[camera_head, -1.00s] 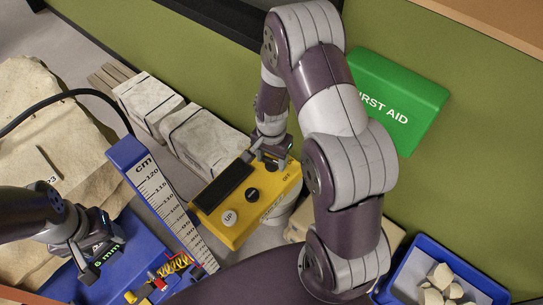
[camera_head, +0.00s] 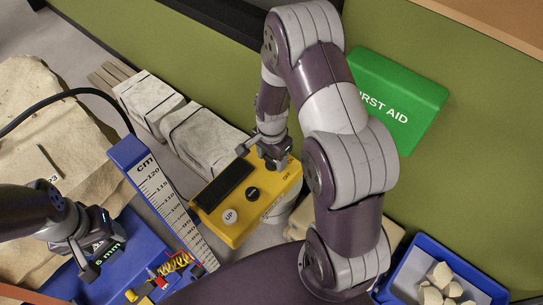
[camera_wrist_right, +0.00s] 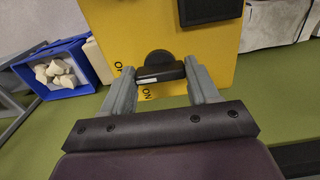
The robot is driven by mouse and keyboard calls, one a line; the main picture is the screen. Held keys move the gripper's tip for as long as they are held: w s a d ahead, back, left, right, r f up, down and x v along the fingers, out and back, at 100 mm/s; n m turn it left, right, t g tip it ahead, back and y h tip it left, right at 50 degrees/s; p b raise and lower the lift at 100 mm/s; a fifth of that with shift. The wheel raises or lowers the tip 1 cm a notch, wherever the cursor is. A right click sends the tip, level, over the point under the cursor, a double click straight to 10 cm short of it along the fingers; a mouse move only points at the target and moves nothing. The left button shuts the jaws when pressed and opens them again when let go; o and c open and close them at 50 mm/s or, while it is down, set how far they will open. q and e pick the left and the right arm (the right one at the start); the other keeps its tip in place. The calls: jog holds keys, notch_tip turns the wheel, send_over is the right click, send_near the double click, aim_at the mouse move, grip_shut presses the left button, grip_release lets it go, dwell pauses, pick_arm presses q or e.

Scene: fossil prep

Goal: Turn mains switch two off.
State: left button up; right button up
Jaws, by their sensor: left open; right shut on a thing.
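A yellow control box (camera_head: 232,232) stands in the middle of the head view, with a white UP button (camera_head: 230,216), a black round button (camera_head: 252,194) and a dark panel (camera_head: 223,185). An OFF label shows near its far right end. My right gripper (camera_head: 264,155) is over that end. In the right wrist view the yellow box (camera_wrist_right: 112,25) fills the top, and the right gripper (camera_wrist_right: 160,80) is shut on a black bar-shaped switch knob (camera_wrist_right: 160,72). My left gripper (camera_head: 100,258) is open at the lower left, far from the box.
A cm scale (camera_head: 165,200) stands left of the box. Pale wrapped blocks (camera_head: 205,142) lie behind it. A green first aid box (camera_head: 398,95) is at the back right. A blue bin (camera_head: 395,280) with pale pieces is at lower right.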

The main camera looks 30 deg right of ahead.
aim_at(273, 159)
jog(key=o, duration=1.1)
jog(key=shift+w, duration=0.1)
jog(key=shift+c, duration=0.2)
jog(key=shift+d, duration=0.15)
notch_tip(273, 159, up, 13)
jog(key=b, duration=0.1)
jog(key=shift+f+b, duration=0.15)
jog(key=shift+b, duration=0.2)
